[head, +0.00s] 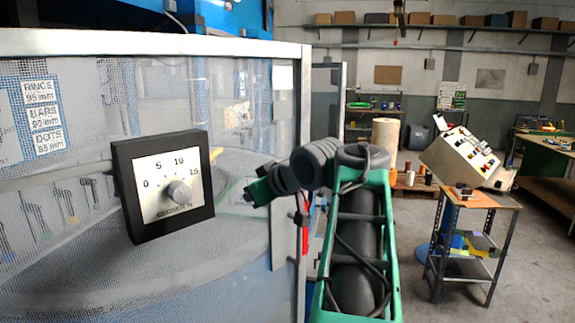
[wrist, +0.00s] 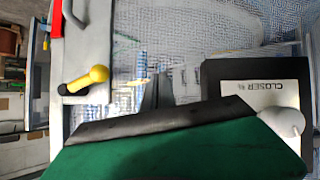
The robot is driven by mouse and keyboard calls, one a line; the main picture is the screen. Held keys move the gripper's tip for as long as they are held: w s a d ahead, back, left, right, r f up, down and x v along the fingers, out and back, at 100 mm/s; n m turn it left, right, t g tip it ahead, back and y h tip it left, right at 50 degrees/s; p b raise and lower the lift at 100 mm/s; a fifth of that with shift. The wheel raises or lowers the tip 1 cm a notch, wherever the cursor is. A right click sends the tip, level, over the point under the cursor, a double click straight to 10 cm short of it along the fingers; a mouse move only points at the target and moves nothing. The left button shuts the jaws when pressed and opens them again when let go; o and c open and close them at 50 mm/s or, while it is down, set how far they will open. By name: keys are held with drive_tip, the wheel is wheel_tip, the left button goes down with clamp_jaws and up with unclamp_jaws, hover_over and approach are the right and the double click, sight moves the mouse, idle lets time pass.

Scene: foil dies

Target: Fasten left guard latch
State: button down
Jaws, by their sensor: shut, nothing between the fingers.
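A guard latch with a yellow round knob on a short black-based lever (wrist: 86,80) sits on a pale frame post at the left of the wrist view. In the head view I cannot make the latch out; my arm covers part of the post there. The mesh guard panel (head: 90,220) fills the left of the head view, edged by a pale post (head: 304,120). My gripper (head: 257,192) is shut and empty, in front of the panel near this post. It is apart from the yellow knob in the wrist view.
A black dial box (head: 125,185) with a grey knob is on the mesh, left of my gripper; it also shows in the wrist view (wrist: 212,80). A red part (head: 305,236) is by the post. A control console (head: 460,155) on a stand is at right, with open floor around.

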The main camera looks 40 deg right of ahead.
drive_tip(key=s+d+r+n+t+h, duration=0.1)
drive_tip(key=s+d+r, duration=0.5)
drive_tip(key=d+r, duration=0.3)
drive_tip(key=shift+s+n+p, duration=0.4)
drive_tip(key=shift+p, duration=0.05)
drive_tip(key=shift+d, duration=0.1)
drive_tip(key=w+d+f+p, duration=0.2)
drive_tip(key=w+f+p, duration=0.1)
drive_tip(key=w+f, duration=0.4)
drive_tip(key=shift+w+d+f, duration=0.35)
drive_tip(key=shift+w+d, duration=0.05)
drive_tip(key=shift+w, duration=0.3)
